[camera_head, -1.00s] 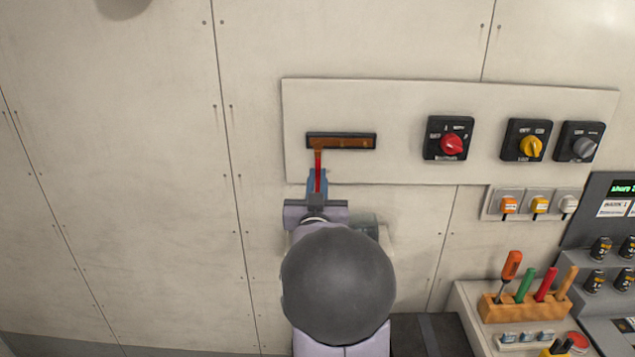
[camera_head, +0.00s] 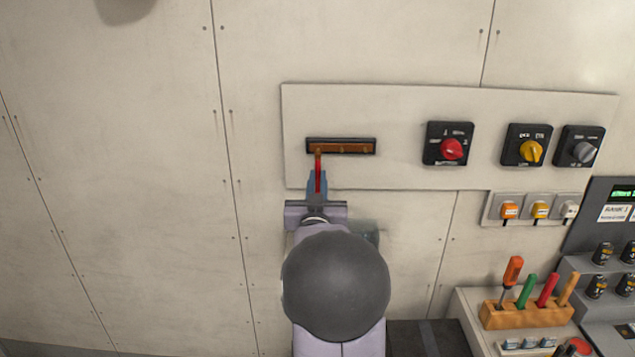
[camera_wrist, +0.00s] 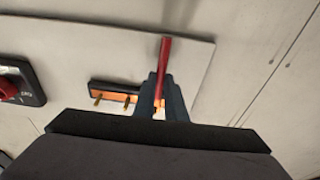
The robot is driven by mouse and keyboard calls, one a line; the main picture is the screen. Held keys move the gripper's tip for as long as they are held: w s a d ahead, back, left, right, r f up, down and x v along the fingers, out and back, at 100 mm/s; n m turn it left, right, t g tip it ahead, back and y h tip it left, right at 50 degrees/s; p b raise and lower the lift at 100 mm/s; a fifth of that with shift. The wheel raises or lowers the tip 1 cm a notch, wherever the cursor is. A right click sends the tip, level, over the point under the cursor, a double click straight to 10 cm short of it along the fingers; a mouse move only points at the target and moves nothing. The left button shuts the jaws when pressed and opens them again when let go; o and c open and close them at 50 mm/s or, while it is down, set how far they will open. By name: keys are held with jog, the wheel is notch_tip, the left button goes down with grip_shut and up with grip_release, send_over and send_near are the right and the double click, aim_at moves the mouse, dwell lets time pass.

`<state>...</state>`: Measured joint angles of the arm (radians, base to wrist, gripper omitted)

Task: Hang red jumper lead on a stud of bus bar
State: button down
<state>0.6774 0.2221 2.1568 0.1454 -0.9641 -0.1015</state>
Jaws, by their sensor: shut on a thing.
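The bus bar (camera_head: 352,149) is a copper strip in a black frame on the pale wall panel, and it also shows in the wrist view (camera_wrist: 100,87) with brass studs standing out from it. My gripper (camera_head: 317,181) is in front of the bar's left end. It is shut on the red jumper lead (camera_head: 318,172), whose red length sticks up past the fingers in the wrist view (camera_wrist: 165,60). A copper-coloured end of the lead overlaps the bar's left end in the head view. I cannot tell whether it touches a stud there.
Red (camera_head: 451,149), yellow (camera_head: 531,151) and grey (camera_head: 584,152) rotary switches sit right of the bar. A wooden block (camera_head: 526,314) with several coloured handles stands lower right. The wall left of the panel is clear.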

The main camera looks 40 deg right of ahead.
dwell(0.3)
jog(key=c, duration=1.7)
grip_release()
jog(key=shift+s+a, duration=0.1)
jog(key=shift+b+v, duration=1.75)
jog(key=shift+v, duration=1.8)
